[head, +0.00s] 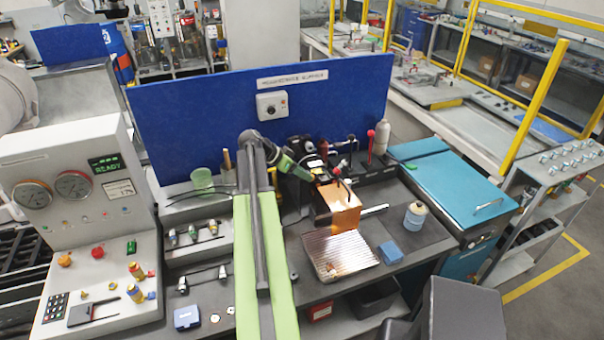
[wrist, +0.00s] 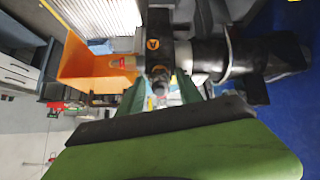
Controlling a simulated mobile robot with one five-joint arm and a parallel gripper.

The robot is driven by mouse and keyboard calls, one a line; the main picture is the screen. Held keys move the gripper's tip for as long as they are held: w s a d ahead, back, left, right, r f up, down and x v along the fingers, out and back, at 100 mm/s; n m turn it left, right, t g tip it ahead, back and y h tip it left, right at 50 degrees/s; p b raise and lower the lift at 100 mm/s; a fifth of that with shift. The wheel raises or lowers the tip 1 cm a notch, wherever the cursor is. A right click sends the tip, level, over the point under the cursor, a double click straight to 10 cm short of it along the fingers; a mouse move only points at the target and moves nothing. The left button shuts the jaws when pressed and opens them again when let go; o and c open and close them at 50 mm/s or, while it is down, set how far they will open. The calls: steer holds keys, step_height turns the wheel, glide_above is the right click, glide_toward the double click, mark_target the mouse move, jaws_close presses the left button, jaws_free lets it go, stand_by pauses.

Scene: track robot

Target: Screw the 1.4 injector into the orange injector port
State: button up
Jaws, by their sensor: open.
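My gripper (head: 322,172) is at the black machine in the middle of the bench. In the wrist view its green fingers (wrist: 160,92) are apart, on either side of a dark upright part with an orange mark (wrist: 153,44); I see no grip on it. An orange box-shaped part (head: 340,205) sits just below and right of my gripper in the head view, and it also shows in the wrist view (wrist: 92,68). Several small metal fittings (head: 193,234) lie in trays at the bench's left; no size label is readable. I cannot tell which is the 1.4 injector or where its port is.
A ribbed metal tray (head: 338,262) lies in front of the orange part, with a blue block (head: 390,252) and a spool-like can (head: 416,215) to its right. A gauge panel (head: 80,225) stands left. A blue backboard (head: 200,105) closes the rear.

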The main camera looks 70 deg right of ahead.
steer(key=n, duration=0.4)
steer(key=shift+n, duration=0.6)
steer(key=n, duration=0.3)
steer(key=shift+n, duration=0.4)
steer(key=n, duration=0.7)
steer(key=shift+c, duration=0.4)
jaws_close()
